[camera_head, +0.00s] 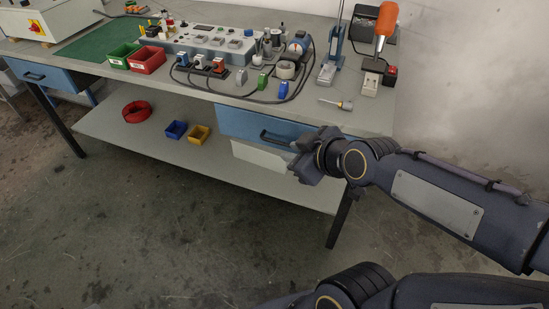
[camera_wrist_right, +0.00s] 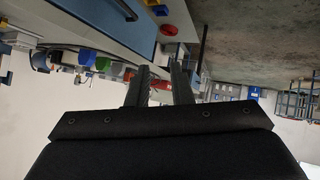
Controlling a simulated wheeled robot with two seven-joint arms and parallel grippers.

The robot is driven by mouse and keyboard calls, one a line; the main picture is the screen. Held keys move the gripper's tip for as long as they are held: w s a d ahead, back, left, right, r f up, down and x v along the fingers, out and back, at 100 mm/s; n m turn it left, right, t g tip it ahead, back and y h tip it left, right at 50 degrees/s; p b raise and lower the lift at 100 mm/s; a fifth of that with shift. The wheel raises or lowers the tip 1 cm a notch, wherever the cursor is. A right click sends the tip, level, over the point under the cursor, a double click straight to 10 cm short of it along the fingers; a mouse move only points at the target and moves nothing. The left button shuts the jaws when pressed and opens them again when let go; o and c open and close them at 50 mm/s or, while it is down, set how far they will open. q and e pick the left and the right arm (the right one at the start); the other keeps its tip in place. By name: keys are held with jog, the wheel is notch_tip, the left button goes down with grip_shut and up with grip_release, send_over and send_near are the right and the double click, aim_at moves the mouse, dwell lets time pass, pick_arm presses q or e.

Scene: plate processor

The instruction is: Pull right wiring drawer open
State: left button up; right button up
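The right wiring drawer (camera_head: 245,125) is the blue front under the right end of the workbench. It looks closed, roughly flush with the bench. Its dark handle (camera_head: 275,137) shows just left of my right gripper (camera_head: 300,155), which partly covers the right end of the drawer. In the right wrist view, the fingers of my right gripper (camera_wrist_right: 158,85) stand apart with nothing gripped between them. The blue drawer front (camera_wrist_right: 90,12) and its handle (camera_wrist_right: 124,9) lie at the top of that view, away from the fingertips. My left gripper is not in view.
The workbench top (camera_head: 190,87) carries bins, cables, a screwdriver (camera_head: 336,104) and a soldering station. A red coil (camera_head: 137,111), a blue bin (camera_head: 176,129) and a yellow bin (camera_head: 199,134) rest on the lower shelf. The floor in front is clear.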

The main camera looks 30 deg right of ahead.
aim_at(277, 141)
jog(key=w+d+f+n+t+h+b, duration=0.1)
jog(key=w+d+f+n+t+b, duration=0.2)
jog(key=w+f+n+b, duration=0.35)
jog(key=w+d+f+n+t+h+b, duration=0.1)
jog(key=w+d+f+n+t+b, duration=0.15)
jog(key=f+b, duration=0.7)
jog(key=shift+n+t+h, duration=0.25)
jog(key=shift+n+h, duration=0.05)
jog(key=shift+n, duration=0.3)
jog(key=w+b, duration=0.1)
jog(key=w, duration=0.2)
jog(key=w+b, duration=0.1)
jog(key=w, duration=0.2)
jog(key=w+b, duration=0.1)
jog(key=w, duration=0.2)
jog(key=shift+d+b, duration=0.25)
jog(key=shift+b, duration=0.1)
grip_shut()
